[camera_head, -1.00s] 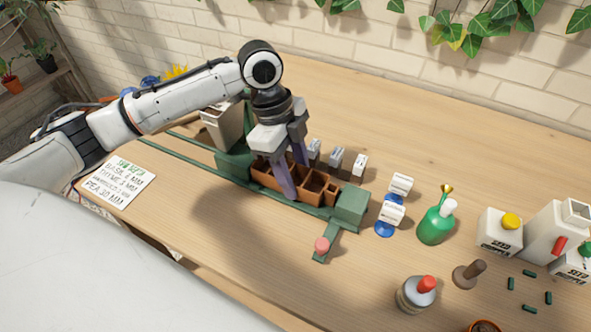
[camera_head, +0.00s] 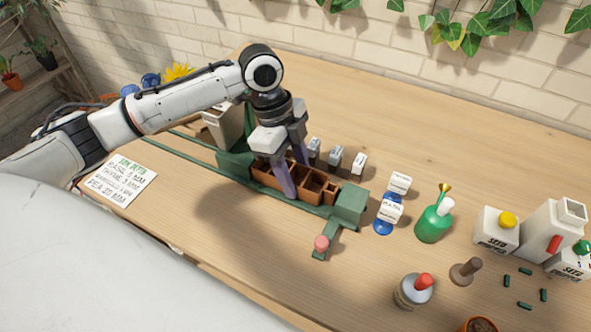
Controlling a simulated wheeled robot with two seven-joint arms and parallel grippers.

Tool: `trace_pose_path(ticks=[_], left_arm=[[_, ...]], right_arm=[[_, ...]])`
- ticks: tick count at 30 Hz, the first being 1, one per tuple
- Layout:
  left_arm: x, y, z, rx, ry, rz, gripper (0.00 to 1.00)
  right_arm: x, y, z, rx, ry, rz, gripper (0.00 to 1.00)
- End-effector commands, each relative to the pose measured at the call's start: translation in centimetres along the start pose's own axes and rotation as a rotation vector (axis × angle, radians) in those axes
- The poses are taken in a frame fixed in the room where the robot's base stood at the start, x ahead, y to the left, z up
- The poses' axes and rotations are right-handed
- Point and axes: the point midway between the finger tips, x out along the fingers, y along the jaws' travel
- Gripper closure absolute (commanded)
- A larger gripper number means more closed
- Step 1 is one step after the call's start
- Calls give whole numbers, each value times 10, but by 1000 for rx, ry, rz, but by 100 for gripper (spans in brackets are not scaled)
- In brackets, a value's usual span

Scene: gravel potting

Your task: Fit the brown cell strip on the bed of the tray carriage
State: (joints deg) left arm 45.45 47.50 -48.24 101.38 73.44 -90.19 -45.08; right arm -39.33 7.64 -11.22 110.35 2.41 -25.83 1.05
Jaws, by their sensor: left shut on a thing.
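The brown cell strip (camera_head: 312,188) sits low over the green tray carriage (camera_head: 324,212), lined up lengthwise between its two green end blocks. Its open cells face up. My left gripper (camera_head: 292,180) comes down from above with its purple fingers shut on the strip, one finger on the near side and one on the far side. Whether the strip's underside touches the bed is hidden. My right gripper is not in view.
Small grey-white label blocks (camera_head: 336,158) stand just behind the carriage. A pink-knobbed lever (camera_head: 321,243) sticks out in front. A green bottle (camera_head: 433,224) and white seed boxes (camera_head: 497,229) stand to the right. A sowing card (camera_head: 120,180) lies at left.

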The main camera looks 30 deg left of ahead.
Motion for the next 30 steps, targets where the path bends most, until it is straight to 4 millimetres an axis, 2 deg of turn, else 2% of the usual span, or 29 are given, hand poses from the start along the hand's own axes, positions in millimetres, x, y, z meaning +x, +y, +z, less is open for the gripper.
trace_pose_path(ticks=[8, 9, 13, 19, 22, 30], left_arm=[[0, 0, 0, 0, 1, -1, 73], [0, 0, 0, 0, 1, -1, 56], [0, 0, 0, 0, 1, -1, 35], [0, 0, 0, 0, 0, 0, 35], [1, 0, 0, 0, 0, 0, 20], [0, 0, 0, 0, 0, 0, 20]], right_arm=[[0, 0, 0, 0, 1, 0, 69], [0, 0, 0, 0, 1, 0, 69], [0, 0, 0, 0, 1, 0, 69], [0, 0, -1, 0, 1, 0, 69], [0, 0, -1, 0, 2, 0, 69], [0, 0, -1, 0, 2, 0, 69]])
